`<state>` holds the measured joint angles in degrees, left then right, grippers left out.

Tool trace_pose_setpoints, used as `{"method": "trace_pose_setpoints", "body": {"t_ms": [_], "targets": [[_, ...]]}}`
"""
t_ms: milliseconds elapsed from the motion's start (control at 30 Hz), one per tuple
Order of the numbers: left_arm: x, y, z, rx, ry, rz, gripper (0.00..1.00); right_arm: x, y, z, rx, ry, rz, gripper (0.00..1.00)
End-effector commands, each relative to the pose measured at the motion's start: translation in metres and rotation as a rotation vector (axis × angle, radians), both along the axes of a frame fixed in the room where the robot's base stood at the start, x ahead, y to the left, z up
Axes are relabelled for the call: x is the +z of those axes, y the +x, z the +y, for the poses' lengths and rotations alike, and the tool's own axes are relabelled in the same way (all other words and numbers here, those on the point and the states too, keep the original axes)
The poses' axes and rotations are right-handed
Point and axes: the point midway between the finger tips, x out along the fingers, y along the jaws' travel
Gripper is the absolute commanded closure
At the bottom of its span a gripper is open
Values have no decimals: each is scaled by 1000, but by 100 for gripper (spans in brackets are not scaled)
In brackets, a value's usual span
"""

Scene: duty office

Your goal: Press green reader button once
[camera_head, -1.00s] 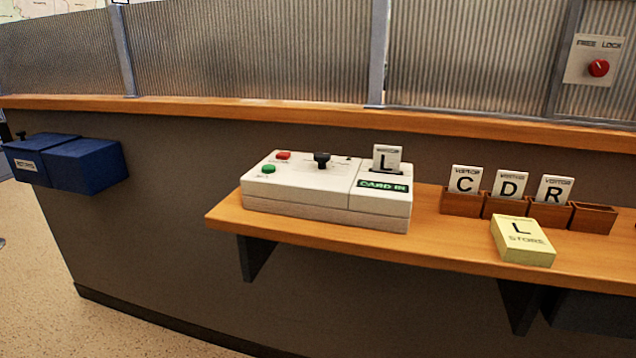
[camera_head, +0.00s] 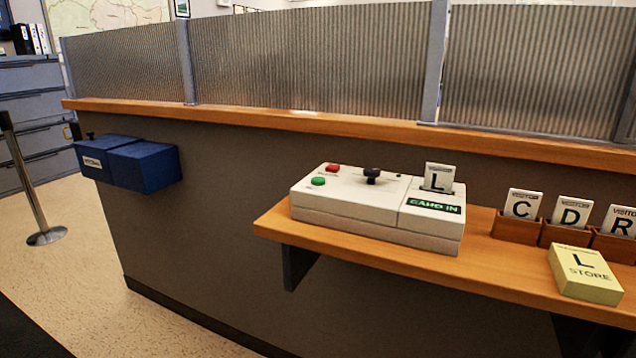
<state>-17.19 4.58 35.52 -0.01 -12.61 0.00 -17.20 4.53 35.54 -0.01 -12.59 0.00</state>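The white card reader (camera_head: 345,213) sits on the wooden shelf (camera_head: 375,253) near its left end. Its green button (camera_head: 318,181) is at the front left of the top face, with a red button (camera_head: 332,168) just behind it. A black knob (camera_head: 372,175) stands to their right. A visitor card marked L (camera_head: 439,177) stands upright in the reader's slot, behind a green "CARD IN" label (camera_head: 435,206). Neither of my grippers is in view.
Cards C (camera_head: 522,204), D (camera_head: 571,211) and R (camera_head: 620,220) stand in wooden holders on the right. A yellow "L STORE" block (camera_head: 584,274) lies before them. A blue box (camera_head: 144,166) hangs on the counter's left. A barrier post (camera_head: 30,190) stands at far left, with open floor between.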

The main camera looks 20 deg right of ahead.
Motion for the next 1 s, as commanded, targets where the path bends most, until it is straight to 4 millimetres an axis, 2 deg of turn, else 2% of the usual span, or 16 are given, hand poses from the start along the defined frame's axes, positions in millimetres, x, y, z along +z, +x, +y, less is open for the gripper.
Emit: {"method": "trace_pose_setpoints", "body": {"t_ms": [33, 300, 1000], "targets": [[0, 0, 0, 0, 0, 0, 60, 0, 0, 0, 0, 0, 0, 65], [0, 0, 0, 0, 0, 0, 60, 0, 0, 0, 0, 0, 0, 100], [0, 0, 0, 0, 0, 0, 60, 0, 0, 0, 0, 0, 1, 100]]}}
